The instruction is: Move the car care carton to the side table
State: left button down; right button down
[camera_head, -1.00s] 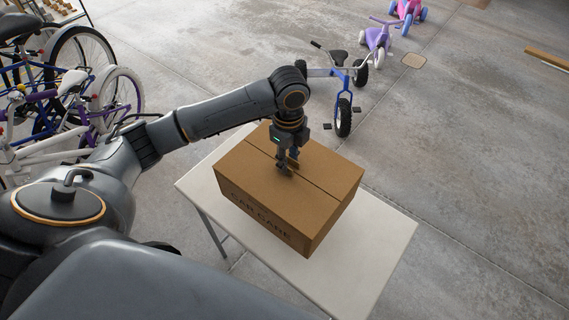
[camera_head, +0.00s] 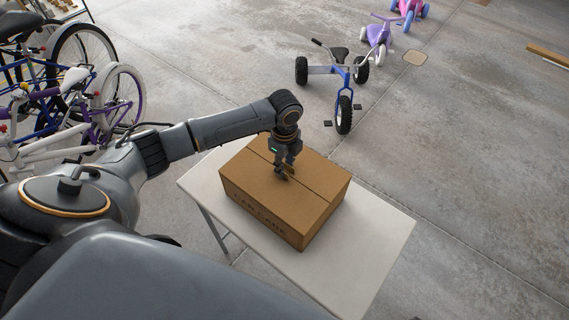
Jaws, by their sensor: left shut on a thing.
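The car care carton (camera_head: 308,190) is a brown cardboard box with dark lettering on its near side. It is over the white side table (camera_head: 370,244), toward the table's far left part. I cannot tell for sure whether its bottom touches the top. My left gripper (camera_head: 286,177) points down at the top of the carton, near its middle seam, and is shut on the carton there. The fingertips are at the top face. The carton's far sides and underside are hidden. My right gripper is not in view.
Several bicycles (camera_head: 92,95) stand at the left. A blue tricycle (camera_head: 343,80) stands beyond the table, with a purple ride-on toy (camera_head: 377,42) farther back. The table's near right part is bare.

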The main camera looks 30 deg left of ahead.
pick_arm(q)
jog(key=c, duration=1)
grip_release()
jog(key=shift+f, duration=0.1)
notch_tip(320, 180, up, 12)
jog(key=shift+r+b, duration=0.15)
jog(key=shift+b, duration=0.85)
